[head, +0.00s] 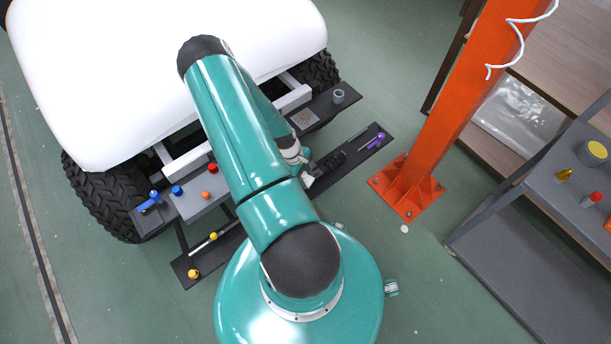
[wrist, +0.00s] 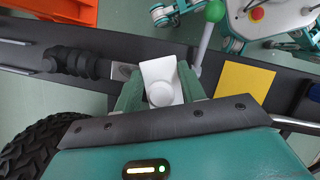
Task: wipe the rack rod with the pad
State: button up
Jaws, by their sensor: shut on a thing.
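My gripper (wrist: 160,76) is shut on a white pad (wrist: 158,72) with a round knob on it. In the head view a small white piece (head: 308,181) shows at my gripper, mostly behind my arm. The pad is over the dark bar (wrist: 225,55), beside a small grey block and a black ribbed sleeve (wrist: 72,62). Pale rod-like strips (wrist: 14,70) lie left of the sleeve. Another metal rod (wrist: 296,123) shows at the right edge, and a rod (head: 207,243) lies on the bar's left part. Which is the rack rod, and whether the pad touches it, I cannot tell.
A green-knobbed lever (wrist: 214,12) stands close to the right finger, near a yellow square (wrist: 243,82). A black wheel (wrist: 38,143) is at lower left. An orange post (head: 445,110) and grey shelf cart (head: 520,255) stand right. The floor between them and the cart is mostly clear.

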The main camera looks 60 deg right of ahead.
aim_at(322, 171)
jog(key=shift+f, duration=0.65)
jog(key=shift+s+d, duration=0.1)
jog(key=shift+d, duration=0.05)
jog(key=shift+s+d+r, duration=0.1)
jog(key=shift+s+d, duration=0.3)
jog(key=shift+d, duration=0.4)
jog(key=shift+s+d+r, duration=0.1)
jog(key=shift+s+d, duration=0.3)
jog(key=shift+d, duration=0.4)
jog(key=shift+s+d+f, duration=0.1)
jog(key=shift+s+d, duration=0.25)
jog(key=shift+d, duration=0.35)
jog(key=shift+s+d+f, duration=0.1)
jog(key=shift+s+d, duration=0.25)
jog(key=shift+d, duration=0.3)
jog(key=shift+s+d+r, duration=0.15)
jog(key=shift+s+d, duration=0.05)
jog(key=shift+d, duration=0.25)
jog(key=shift+w+a, duration=0.45)
jog(key=shift+a, duration=0.4)
jog(key=shift+w+a, duration=0.45)
jog(key=shift+a, duration=0.4)
jog(key=shift+w+a, duration=0.3)
jog(key=shift+a, duration=0.3)
jog(key=shift+w+a, duration=0.3)
jog(key=shift+a, duration=0.3)
jog(key=shift+w+a, duration=0.3)
jog(key=shift+a, duration=0.3)
